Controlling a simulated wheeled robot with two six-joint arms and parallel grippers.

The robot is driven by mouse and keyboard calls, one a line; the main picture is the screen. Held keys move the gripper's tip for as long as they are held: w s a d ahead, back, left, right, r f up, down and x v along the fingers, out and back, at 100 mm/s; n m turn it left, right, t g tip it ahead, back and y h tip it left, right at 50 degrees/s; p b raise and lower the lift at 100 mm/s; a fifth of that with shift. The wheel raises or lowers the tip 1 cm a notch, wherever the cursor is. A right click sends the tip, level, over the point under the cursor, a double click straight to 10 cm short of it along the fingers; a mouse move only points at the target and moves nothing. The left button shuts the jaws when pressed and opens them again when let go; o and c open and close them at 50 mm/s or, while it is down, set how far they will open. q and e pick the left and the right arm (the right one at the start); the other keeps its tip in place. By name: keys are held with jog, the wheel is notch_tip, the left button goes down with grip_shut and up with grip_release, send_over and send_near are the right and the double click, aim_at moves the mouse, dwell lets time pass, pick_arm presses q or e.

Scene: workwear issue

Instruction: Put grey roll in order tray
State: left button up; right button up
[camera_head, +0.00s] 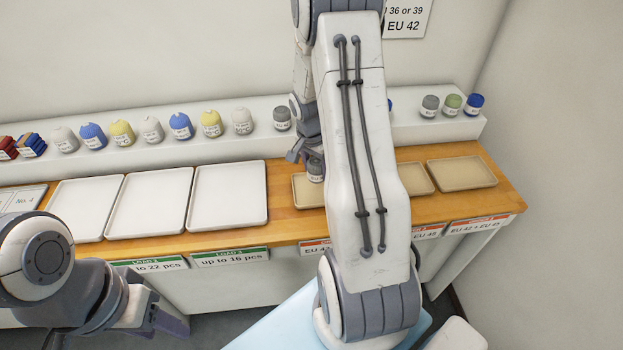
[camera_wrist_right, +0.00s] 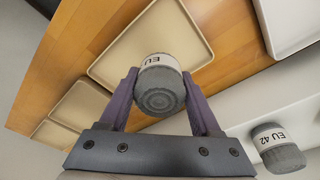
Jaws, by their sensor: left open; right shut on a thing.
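My right gripper (camera_head: 308,152) is shut on a grey roll with a white label (camera_head: 316,172). In the right wrist view the grey roll (camera_wrist_right: 160,88) sits between the two purple fingers (camera_wrist_right: 163,100), its label partly readable as "EU". A tan order tray (camera_head: 306,192) lies behind and below the roll; the tray also shows in the wrist view (camera_wrist_right: 110,62). I cannot tell whether the roll touches its floor. My arm hides part of the tray in the head view. My left gripper (camera_head: 170,322) is open at the lower left, away from the trays.
Another grey roll (camera_head: 282,119) marked "EU 42" (camera_wrist_right: 277,148) stands on the white shelf (camera_head: 350,128), among several coloured rolls. White trays (camera_head: 228,195) lie to the left. More tan trays (camera_head: 461,173) lie to the right, one partly behind my right arm.

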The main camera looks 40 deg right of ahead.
aim_at(311, 181)
jog(key=shift+w+a+f, duration=0.35)
jog(key=shift+a+f, duration=0.1)
jog(key=shift+a, duration=0.1)
notch_tip(311, 181, down, 4)
jog(key=shift+r+p, duration=0.1)
jog(key=shift+p, duration=0.25)
jog(key=shift+f, duration=0.2)
jog(key=o, duration=1.4)
jog(key=shift+c, duration=0.2)
